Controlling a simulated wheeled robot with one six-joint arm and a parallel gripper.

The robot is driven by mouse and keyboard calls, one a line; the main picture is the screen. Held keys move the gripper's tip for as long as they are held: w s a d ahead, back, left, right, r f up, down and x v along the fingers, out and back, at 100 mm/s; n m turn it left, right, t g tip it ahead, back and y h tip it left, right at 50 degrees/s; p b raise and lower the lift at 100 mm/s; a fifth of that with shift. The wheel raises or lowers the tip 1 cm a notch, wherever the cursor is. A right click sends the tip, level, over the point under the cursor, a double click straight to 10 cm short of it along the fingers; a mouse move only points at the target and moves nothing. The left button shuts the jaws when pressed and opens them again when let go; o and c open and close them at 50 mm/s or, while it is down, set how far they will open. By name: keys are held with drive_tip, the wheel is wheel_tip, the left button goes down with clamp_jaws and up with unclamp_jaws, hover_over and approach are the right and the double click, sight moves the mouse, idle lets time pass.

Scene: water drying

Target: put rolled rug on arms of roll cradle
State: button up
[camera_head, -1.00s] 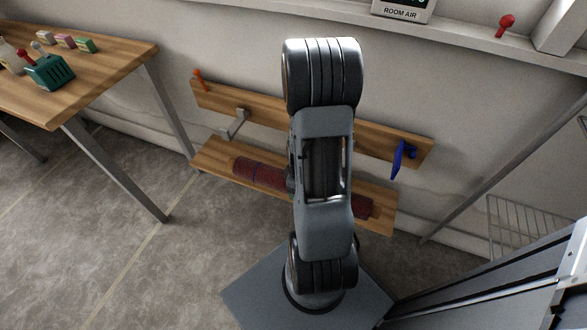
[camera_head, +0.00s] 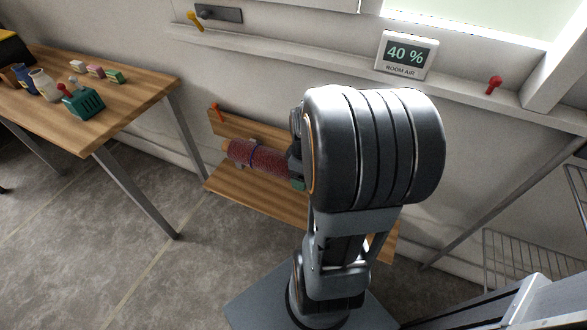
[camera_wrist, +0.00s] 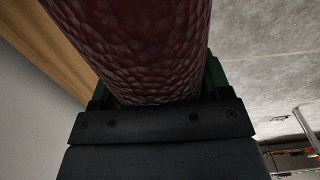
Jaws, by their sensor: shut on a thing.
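The rolled rug (camera_head: 262,160) is dark red with a purple band near its left end. My gripper (camera_head: 297,168) is shut on it, and the rug is held above the lower wooden board (camera_head: 240,193). In the wrist view the rug (camera_wrist: 145,45) fills the space between the green-edged fingers. The roll cradle's wooden back board (camera_head: 229,123) is on the wall behind the rug. Its metal arm on the left is mostly hidden behind the rug, and my arm hides the right side. I cannot tell whether the rug touches the cradle arm.
A wooden table (camera_head: 140,92) at left carries a green basket (camera_head: 83,101), jars and small blocks. A shelf (camera_head: 300,58) with a humidity display (camera_head: 406,55) runs above. A wire rack (camera_head: 525,255) stands at right.

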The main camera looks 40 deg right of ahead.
drive_tip(key=w+d+f+b, duration=0.5)
drive_tip(key=w+d+f, duration=0.1)
drive_tip(key=w+f, duration=0.5)
drive_tip(key=shift+w+f+b, duration=0.3)
drive_tip(key=shift+w+f, duration=0.1)
drive_tip(key=shift+f, duration=0.25)
drive_tip(key=shift+f, duration=0.15)
drive_tip(key=o, duration=1.5)
drive_tip(key=shift+o, duration=0.2)
